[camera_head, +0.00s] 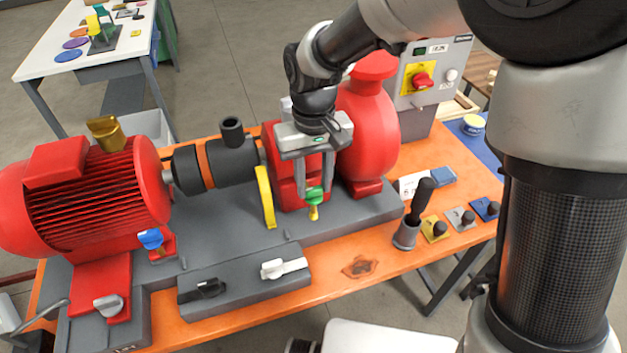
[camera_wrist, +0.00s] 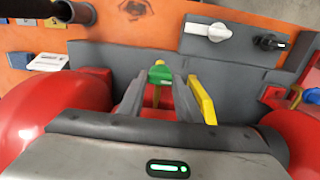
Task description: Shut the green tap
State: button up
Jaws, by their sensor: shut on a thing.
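The green tap (camera_head: 314,196) sits at the front of the red pump block, above a short yellow stem. My gripper (camera_head: 315,190) reaches down over it from above, with its two fingers on either side of the green handle. In the wrist view the green tap (camera_wrist: 160,74) shows between the fingertips of my gripper (camera_wrist: 159,82), which is shut on it. The handle's exact turn is hard to tell because the fingers hide part of it.
A yellow lever (camera_head: 265,197) stands close left of my gripper. The red pump (camera_head: 368,135) rises behind it. A blue tap (camera_head: 151,239), white switch (camera_head: 284,268) and black switch (camera_head: 204,289) are further left and front. A black upright handle (camera_head: 419,202) stands to the right.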

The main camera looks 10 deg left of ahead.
aim_at(314, 188)
jog(key=o, duration=1)
jog(key=shift+o, duration=0.2)
jog(key=shift+r, duration=0.1)
notch_tip(314, 188, up, 17)
jog(key=p, duration=0.1)
jog(key=shift+r, duration=0.2)
